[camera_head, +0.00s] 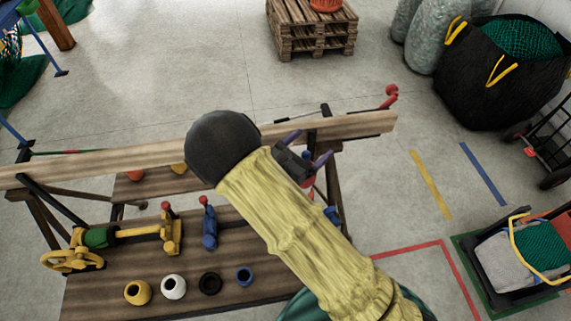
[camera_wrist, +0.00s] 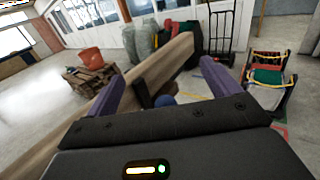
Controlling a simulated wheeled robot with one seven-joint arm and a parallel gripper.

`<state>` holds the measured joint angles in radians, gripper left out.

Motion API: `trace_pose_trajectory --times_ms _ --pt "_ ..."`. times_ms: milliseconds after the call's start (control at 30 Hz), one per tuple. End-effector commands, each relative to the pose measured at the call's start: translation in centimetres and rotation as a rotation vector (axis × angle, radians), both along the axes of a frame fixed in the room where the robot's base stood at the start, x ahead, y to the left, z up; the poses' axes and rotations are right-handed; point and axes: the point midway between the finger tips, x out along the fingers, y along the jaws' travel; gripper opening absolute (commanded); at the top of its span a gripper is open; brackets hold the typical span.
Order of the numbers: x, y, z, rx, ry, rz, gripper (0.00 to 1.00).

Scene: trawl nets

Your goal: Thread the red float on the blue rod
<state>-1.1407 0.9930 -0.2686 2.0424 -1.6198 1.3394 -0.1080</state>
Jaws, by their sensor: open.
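My gripper (camera_head: 306,148) is open, its two purple fingers apart near the wooden beam's right part. In the wrist view, my gripper (camera_wrist: 163,72) shows nothing held between its fingers. A small red patch (camera_head: 309,184) shows just below my gripper, partly hidden by my arm; I cannot tell whether it is the red float. A blue rounded thing (camera_wrist: 164,100) shows beyond the gripper body between the fingers. A blue piece (camera_head: 332,213) also shows beside my sleeve. I cannot make out the blue rod clearly; my yellow-sleeved arm hides part of the bench.
The long wooden beam (camera_head: 355,125) crosses above the bench (camera_head: 110,312). A red hook (camera_head: 390,94) is at the beam's right end.

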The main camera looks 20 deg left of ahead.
Motion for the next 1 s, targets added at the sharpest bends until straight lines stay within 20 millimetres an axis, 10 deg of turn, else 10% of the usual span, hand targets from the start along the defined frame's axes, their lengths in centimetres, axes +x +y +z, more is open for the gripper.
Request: trace_pose_trajectory --times_ms 700,1000 --pt "-11.9 6.6 -0.4 0.002 -0.001 0.003 0.89" --pt "-14.1 7.8 -0.1 0.000 0.000 -0.003 0.89"
